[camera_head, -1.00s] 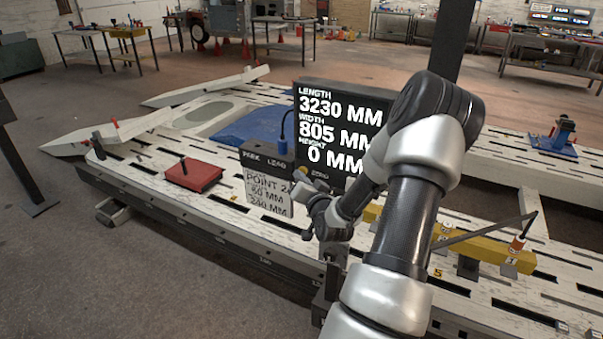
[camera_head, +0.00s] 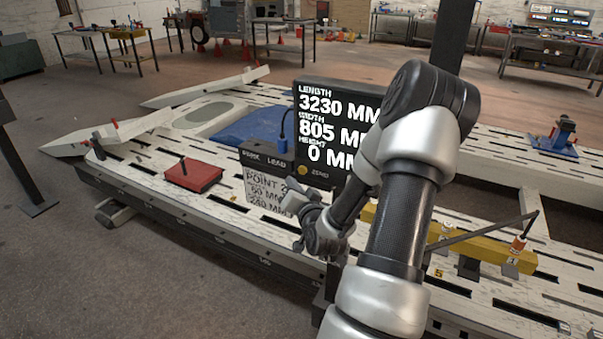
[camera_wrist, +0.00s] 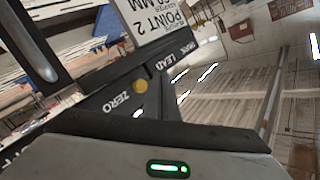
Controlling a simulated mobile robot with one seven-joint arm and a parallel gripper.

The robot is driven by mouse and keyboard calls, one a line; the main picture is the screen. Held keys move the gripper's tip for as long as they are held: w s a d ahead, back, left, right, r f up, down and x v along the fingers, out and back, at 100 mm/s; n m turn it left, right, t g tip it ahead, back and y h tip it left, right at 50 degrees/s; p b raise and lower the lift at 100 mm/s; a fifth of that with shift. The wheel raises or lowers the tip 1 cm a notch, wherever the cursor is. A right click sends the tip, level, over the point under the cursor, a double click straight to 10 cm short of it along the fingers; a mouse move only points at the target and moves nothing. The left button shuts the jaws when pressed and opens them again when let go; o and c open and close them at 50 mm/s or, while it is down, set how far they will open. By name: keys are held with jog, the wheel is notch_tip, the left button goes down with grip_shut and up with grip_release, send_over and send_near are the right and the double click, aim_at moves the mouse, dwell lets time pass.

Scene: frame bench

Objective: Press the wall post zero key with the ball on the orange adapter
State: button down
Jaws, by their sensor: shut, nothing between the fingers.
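I cannot make out a ball on either.
The black display (camera_head: 318,103) reads length 3230, width 805, height 0 MM; my arm covers its right side. A red case (camera_head: 194,174) lies on the slotted white bench (camera_head: 225,213). The yellow beam (camera_head: 478,247) and a dark slanting rod lie right of my arm.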

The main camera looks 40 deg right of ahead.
jog(key=shift+s+a, duration=0.2)
jog(key=shift+a, duration=0.3)
jog(key=shift+s+a, duration=0.2)
jog(key=shift+a, duration=0.3)
